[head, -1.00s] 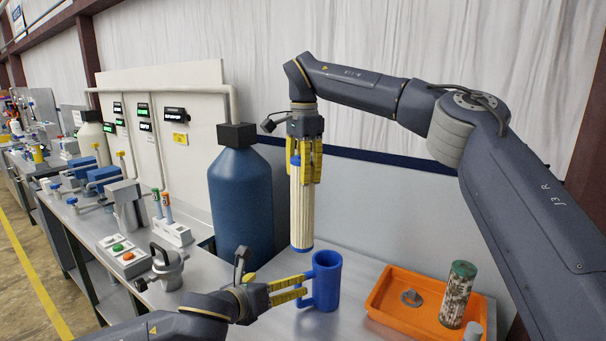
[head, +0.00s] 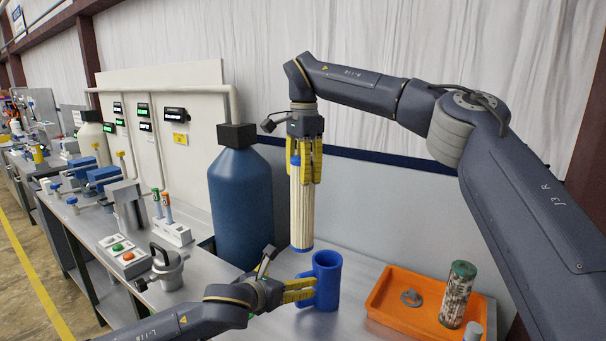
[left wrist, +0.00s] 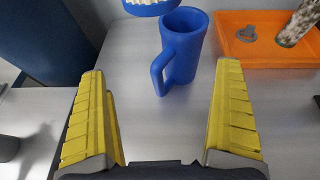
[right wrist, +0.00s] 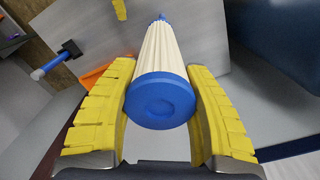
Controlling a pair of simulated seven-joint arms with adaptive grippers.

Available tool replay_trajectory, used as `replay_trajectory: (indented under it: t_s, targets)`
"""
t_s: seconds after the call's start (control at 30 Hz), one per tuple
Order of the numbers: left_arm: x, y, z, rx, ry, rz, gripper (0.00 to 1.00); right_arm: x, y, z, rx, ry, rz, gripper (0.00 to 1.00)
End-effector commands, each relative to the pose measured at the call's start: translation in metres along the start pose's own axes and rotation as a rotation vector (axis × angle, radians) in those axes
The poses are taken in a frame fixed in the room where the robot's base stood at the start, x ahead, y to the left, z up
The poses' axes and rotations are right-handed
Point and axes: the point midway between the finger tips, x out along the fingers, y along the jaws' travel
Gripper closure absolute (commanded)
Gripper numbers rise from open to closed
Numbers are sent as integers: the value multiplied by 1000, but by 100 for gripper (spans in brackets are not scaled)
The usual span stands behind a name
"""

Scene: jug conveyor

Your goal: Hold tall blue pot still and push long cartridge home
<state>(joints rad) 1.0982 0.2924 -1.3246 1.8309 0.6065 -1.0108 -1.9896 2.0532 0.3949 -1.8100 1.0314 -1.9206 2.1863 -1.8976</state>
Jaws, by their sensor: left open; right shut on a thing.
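The tall blue pot (head: 327,281) stands upright on the bench, its handle facing left toward my left gripper. It also shows in the left wrist view (left wrist: 186,50), ahead of the fingers, with its handle (left wrist: 160,72) between their lines. My left gripper (head: 310,290) is open, its yellow fingers beside the handle in the head view. The long cartridge (head: 301,210), pleated cream with blue end caps, hangs upright above and slightly left of the pot. My right gripper (head: 304,165) is shut on its upper end; the right wrist view shows the blue cap (right wrist: 160,100) between the fingers.
An orange tray (head: 385,318) right of the pot holds a grey fitting (head: 411,298) and a green-capped jar (head: 457,295). A large dark blue tank (head: 241,205) stands behind left. A lidded metal vessel (head: 166,270) and a button box (head: 122,256) sit on the left bench.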

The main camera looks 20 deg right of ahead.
Motion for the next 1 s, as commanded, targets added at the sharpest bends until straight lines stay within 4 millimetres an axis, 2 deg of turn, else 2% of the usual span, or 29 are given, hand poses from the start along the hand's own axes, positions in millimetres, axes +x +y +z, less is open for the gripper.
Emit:
replay_trajectory:
  t_s: [0.2,0.5,0.7,1.0]
  targets:
    - [28,0,0,-3,1,0,0,0,0,0,0,0,0,99]
    - [55,0,0,-1,1,1,0,0,0,0,0,0,0,99]
    - [63,0,0,-1,1,0,0,0,0,0,0,0,-1,99]
    - [66,0,0,0,0,0,0,0,0,0,0,0,0,99]
